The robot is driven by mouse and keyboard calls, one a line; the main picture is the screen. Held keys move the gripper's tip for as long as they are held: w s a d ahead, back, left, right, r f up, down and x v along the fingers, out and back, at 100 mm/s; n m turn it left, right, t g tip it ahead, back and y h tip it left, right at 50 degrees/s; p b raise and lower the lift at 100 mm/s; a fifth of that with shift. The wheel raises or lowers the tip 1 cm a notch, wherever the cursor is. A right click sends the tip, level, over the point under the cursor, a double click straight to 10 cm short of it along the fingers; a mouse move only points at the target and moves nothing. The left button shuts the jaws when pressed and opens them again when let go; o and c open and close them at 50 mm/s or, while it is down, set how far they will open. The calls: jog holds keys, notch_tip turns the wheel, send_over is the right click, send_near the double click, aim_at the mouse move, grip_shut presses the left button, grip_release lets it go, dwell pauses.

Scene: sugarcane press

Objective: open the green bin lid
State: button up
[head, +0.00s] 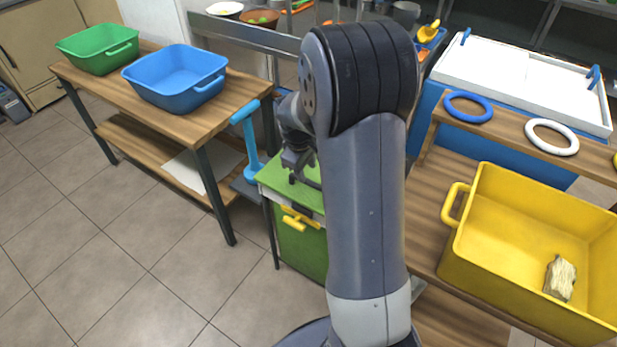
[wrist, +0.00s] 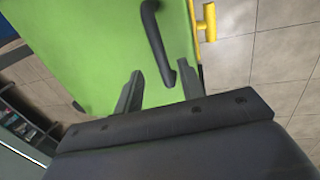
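The green bin (head: 305,250) stands between the two wooden benches, partly hidden behind my arm. Its light green lid (head: 270,177) looks shut and lies flat on top. The lid (wrist: 80,45) fills much of the wrist view and carries a dark curved handle (wrist: 153,35). My gripper (head: 303,172) is just over the lid in the head view. In the wrist view my gripper (wrist: 160,70) is open, with the handle's near end between its fingers, closer to the right finger. I cannot tell whether a finger touches it.
A yellow handle (head: 300,218) sticks out from the bin's front. A blue upright lever (head: 247,135) stands left of the bin. Blue (head: 180,100) and green tubs (head: 95,62) sit on the left bench. A yellow crate (head: 500,255) is at right. The floor at front left is clear.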

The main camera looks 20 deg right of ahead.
aim_at(308, 180)
jog(key=shift+w+d+f, duration=0.1)
jog(key=shift+d+f, duration=0.1)
jog(key=shift+f, duration=0.95)
jog(key=shift+w+d+f, duration=0.1)
jog(key=shift+d+f, duration=0.05)
jog(key=shift+f, duration=0.95)
grip_shut()
